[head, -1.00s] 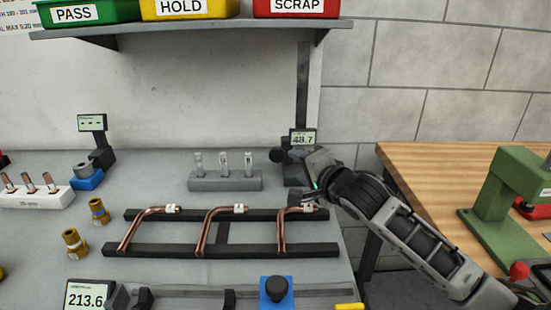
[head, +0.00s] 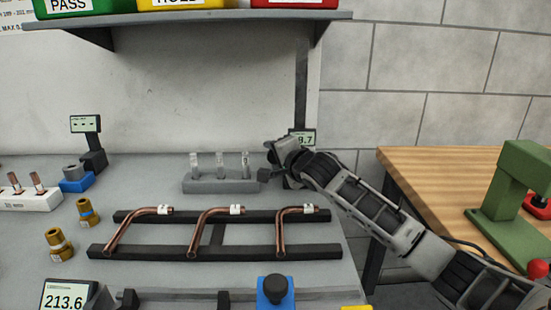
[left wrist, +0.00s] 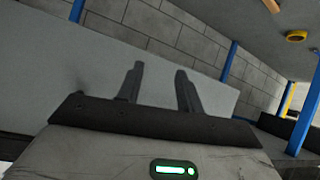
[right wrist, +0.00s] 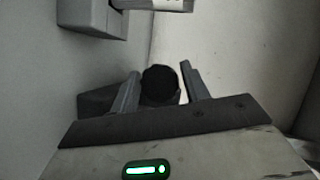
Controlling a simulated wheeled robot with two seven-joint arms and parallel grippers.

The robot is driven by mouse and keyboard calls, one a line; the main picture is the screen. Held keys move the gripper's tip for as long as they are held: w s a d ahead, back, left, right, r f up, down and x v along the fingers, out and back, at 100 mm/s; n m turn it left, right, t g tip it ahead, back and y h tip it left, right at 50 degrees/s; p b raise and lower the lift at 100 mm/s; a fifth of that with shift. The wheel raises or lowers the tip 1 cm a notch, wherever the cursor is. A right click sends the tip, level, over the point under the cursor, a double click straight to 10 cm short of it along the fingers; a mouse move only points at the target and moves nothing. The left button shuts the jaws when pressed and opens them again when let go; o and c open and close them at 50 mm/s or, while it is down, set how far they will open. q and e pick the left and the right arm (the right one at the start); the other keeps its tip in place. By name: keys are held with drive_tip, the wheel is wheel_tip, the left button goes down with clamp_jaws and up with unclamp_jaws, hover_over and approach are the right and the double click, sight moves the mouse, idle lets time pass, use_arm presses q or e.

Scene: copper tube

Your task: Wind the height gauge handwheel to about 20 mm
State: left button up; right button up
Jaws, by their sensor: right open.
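The height gauge stands at the back right of the bench. In the head view its display (head: 309,138) is partly covered by my right arm, and only the end of the reading, about "8.7" or "9.7", shows. My right gripper (head: 273,158) is in front of the gauge and hides its handwheel there. In the right wrist view the dark round handwheel (right wrist: 160,84) lies between the two spread fingers of the right gripper (right wrist: 159,90); contact cannot be told. My left gripper (left wrist: 157,85) is open and empty in its wrist view, outside the head view.
A grey block with several clear gauge pins (head: 221,184) stands just left of the gauge. A black rack (head: 215,252) with bent copper tubes lies in front. A shelf (head: 190,20) with bins hangs above. A green press (head: 505,190) stands on the wooden table at right.

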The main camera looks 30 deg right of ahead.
drive_tip(key=c, duration=0.7)
drive_tip(key=p, duration=0.4)
drive_tip(key=shift+a+r+n+g+h, duration=0.1)
drive_tip(key=shift+r+n+g+h, duration=0.2)
drive_tip(key=shift+n, duration=0.1)
drive_tip(key=shift+p, duration=0.95)
drive_tip(key=shift+n+p, duration=0.5)
drive_tip(key=shift+p, duration=0.1)
drive_tip(key=n+g+h+p, duration=0.1)
drive_tip(key=p, duration=0.1)
drive_tip(key=n+p, duration=0.1)
drive_tip(key=p, duration=0.1)
drive_tip(key=shift+f+g+h, duration=0.3)
drive_tip(key=shift+g+h, duration=0.1)
use_arm(q)
drive_tip(key=shift+m+g+y, duration=0.3)
drive_tip(key=shift+g+y, duration=0.2)
drive_tip(key=r, duration=0.1)
drive_tip(key=a+r, duration=0.1)
drive_tip(key=r, duration=0.1)
drive_tip(key=s+a+r, duration=0.1)
drive_tip(key=shift+r, duration=0.2)
drive_tip(key=shift+a, duration=0.1)
use_arm(e)
drive_tip(key=shift+f+n, duration=0.1)
drive_tip(key=shift+n, duration=0.3)
drive_tip(key=o, duration=0.7)
